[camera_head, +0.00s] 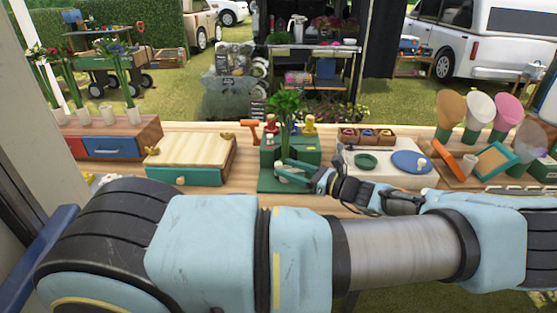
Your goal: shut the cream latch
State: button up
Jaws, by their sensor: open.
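My gripper (283,170) reaches left over the bench, low in front of a green stand (268,185). Its jaws are open, with one finger behind and one in front of a small pale piece (296,171). This piece may be the cream latch, but it is too small and too covered by the fingers to be sure. I cannot tell whether the fingers touch it or whether it is open or shut. A leafy green plant (288,108) rises behind the gripper. My forearm hides the bench front.
Left are a wooden-lidded box (190,151) and a blue-drawer box (108,146). Right of the gripper is a white box (388,178) with a blue disc (410,162). Farther right stand several paper cones (478,110). Bare wood (240,165) shows between the wooden-lidded box and the stand.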

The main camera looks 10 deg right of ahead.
aim_at(278, 163)
jog(key=shift+p+x, duration=0.55)
jog(key=shift+x, duration=1.35)
jog(key=shift+c, duration=0.3)
grip_shut()
